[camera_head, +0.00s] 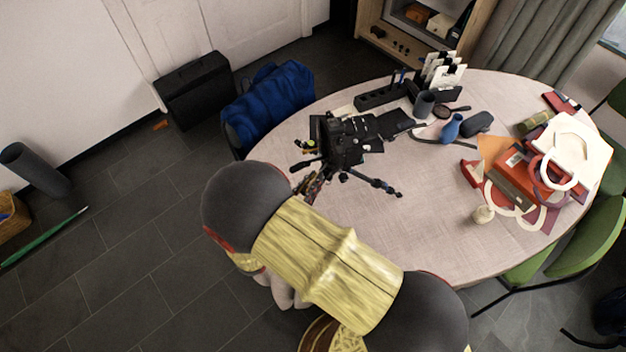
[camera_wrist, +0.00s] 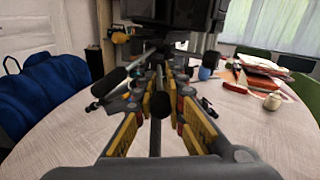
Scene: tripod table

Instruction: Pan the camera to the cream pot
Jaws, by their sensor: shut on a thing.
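A black camera (camera_head: 345,140) stands on a small tripod on the table. The camera's dark underside and back fill the top of the wrist view (camera_wrist: 170,12). The small round cream pot (camera_head: 483,213) sits on the table to the right of the tripod. It also shows in the wrist view (camera_wrist: 272,101), at the right. My gripper (camera_wrist: 165,80), with yellow and grey fingers, is shut on the dark pan handle (camera_wrist: 162,105), which runs back from beneath the camera.
Red books (camera_head: 515,175), rings and papers lie at the table's right. A blue vase (camera_head: 451,128), a grey cup (camera_head: 424,103) and a black organiser stand at the back. The front middle of the table is clear.

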